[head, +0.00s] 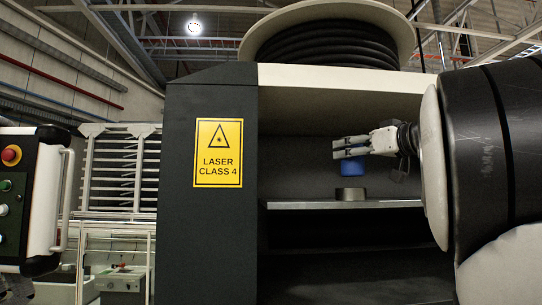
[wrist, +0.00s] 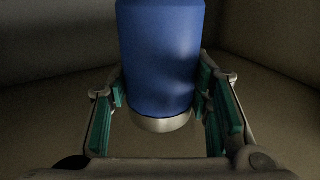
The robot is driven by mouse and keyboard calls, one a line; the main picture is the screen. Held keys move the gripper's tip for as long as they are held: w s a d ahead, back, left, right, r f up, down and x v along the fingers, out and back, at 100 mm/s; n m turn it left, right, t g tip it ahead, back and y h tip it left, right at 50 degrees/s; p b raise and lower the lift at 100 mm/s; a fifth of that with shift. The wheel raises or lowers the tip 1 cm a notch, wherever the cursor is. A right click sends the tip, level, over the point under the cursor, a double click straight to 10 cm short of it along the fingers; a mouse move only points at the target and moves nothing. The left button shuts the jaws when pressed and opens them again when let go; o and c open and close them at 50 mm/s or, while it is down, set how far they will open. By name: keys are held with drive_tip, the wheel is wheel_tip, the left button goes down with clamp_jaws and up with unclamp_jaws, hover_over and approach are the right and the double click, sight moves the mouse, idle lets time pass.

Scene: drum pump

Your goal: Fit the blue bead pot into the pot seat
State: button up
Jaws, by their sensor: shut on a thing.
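My gripper (head: 352,147) reaches from the right into an open cabinet bay in the head view. It is shut on the blue bead pot (head: 354,167), whose lower part hangs below the fingers. In the wrist view the pot (wrist: 160,60) stands between the two green-padded fingers (wrist: 160,108), with a pale band at its near end. The pot seat (head: 350,194), a short grey ring, sits on the shelf under the pot. A small gap shows between the pot and the seat. The inside of the seat is hidden.
The shelf (head: 300,204) is otherwise bare. The cabinet's dark side wall (head: 210,240) with a yellow laser sign (head: 218,152) stands left of the bay. The bay's pale top edge (head: 340,78) lies above my gripper. A control box (head: 28,195) is at the far left.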

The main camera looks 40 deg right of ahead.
sight(350, 171)
drive_tip(key=shift+w+a, duration=0.2)
drive_tip(key=shift+w, duration=0.15)
drive_tip(key=shift+f+b, duration=1)
drive_tip(key=shift+f, duration=0.4)
drive_tip(key=shift+f+b, duration=1.05)
drive_tip(key=shift+b, duration=0.05)
drive_tip(key=o, duration=1.4)
drive_tip(key=shift+s, duration=0.1)
